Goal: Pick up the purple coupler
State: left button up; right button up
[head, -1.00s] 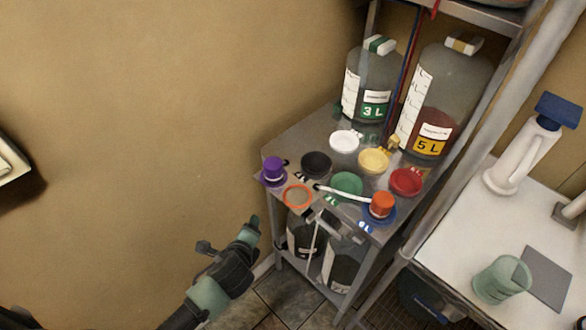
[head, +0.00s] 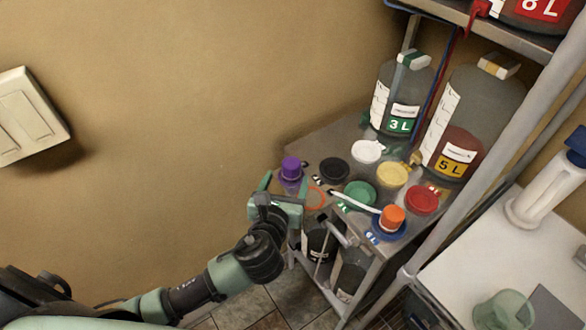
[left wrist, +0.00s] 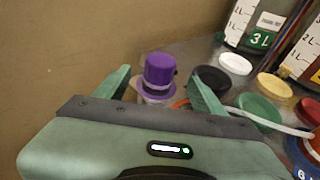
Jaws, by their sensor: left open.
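My left gripper (head: 284,185) is open at the shelf's front left edge. In the left wrist view its two fingers (left wrist: 162,90) reach out on either side of the coupler, with gaps left and right. The lower part of the coupler is partly hidden by the gripper. My right gripper is not in view.
Black (head: 334,170), white (head: 367,151), yellow (head: 393,174), green (head: 360,193) and red (head: 422,200) lids lie to the right. An orange ring (head: 317,197) lies close to the gripper. 3 L (head: 398,95) and 5 L (head: 466,120) jugs stand behind. A wall bounds the left.

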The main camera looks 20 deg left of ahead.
aim_at(289, 171)
pick_arm(q)
jog(key=p+x, duration=0.1)
jog(key=x, duration=0.6)
jog(key=shift+w, duration=0.2)
jog(key=shift+r, duration=0.1)
grip_shut()
